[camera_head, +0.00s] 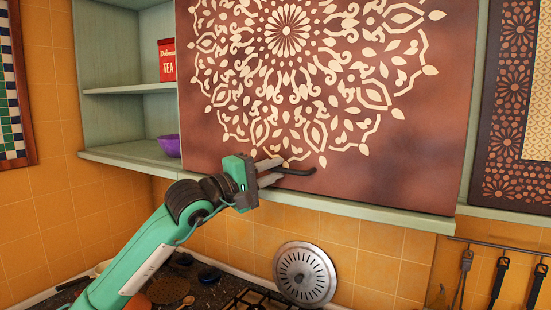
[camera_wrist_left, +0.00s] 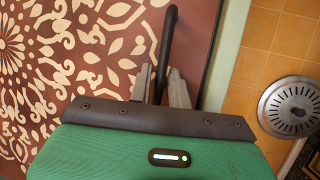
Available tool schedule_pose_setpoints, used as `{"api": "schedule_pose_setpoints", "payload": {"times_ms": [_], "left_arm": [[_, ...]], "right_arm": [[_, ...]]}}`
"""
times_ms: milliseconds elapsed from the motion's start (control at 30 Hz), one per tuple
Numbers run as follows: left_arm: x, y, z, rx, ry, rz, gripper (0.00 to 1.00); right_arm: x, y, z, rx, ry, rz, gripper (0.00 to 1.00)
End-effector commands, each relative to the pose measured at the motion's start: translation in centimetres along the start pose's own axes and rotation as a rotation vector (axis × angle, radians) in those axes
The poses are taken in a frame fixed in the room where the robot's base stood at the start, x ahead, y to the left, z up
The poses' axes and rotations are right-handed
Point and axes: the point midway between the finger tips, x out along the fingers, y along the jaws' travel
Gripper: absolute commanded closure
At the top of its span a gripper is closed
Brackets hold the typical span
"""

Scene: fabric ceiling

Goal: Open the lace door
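The lace door (camera_head: 420,160) is a brown panel with a cream lace pattern, at the front of a pale green wall cabinet. Its pattern also fills the left of the left wrist view (camera_wrist_left: 100,65). A dark bar handle (camera_head: 300,172) sits near the door's lower edge. My left gripper (camera_head: 276,170) is at the handle's left end. In the left wrist view the handle (camera_wrist_left: 168,35) runs between the two fingers, which stand apart with the bar between them. I cannot tell whether either finger touches it. My right gripper is not in view.
An open shelf (camera_head: 125,88) left of the door holds a red tea tin (camera_head: 167,60) and a purple bowl (camera_head: 170,145). Below are a round metal lid (camera_head: 304,273) and a stove (camera_head: 250,300). Utensils (camera_head: 499,278) hang from a rail at lower right.

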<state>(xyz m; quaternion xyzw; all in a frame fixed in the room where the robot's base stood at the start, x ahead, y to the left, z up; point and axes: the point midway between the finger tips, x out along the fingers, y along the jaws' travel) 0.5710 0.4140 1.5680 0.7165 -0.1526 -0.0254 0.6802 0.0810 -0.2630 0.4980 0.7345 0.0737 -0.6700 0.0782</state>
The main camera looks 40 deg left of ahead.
Motion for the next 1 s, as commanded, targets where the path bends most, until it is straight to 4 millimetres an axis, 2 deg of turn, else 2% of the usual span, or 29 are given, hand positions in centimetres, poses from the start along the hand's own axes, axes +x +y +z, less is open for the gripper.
{"api": "schedule_pose_setpoints", "payload": {"times_ms": [133, 467, 567, 600, 867, 1000], "left_arm": [[0.8, 0.1, 0.1, -0.001, -0.001, 0.0, 0.81], [1.0, -0.1, 0.1, 0.0, -0.001, -0.001, 0.81], [1.0, -0.1, 0.1, 0.0, -0.001, -0.001, 0.99], [1.0, -0.1, 0.1, 0.0, -0.001, -0.001, 1.0], [0.8, -0.1, 0.1, -0.001, -0.002, -0.004, 1.0], [0.0, 0.1, 0.5, -0.006, -0.002, -0.02, 1.0]], "right_arm": [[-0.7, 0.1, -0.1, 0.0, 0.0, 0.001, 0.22], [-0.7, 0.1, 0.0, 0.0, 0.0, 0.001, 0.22], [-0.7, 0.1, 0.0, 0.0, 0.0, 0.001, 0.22], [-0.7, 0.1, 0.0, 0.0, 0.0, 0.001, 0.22], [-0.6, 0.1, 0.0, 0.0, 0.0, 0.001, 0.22], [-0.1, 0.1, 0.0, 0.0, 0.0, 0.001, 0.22]]}}
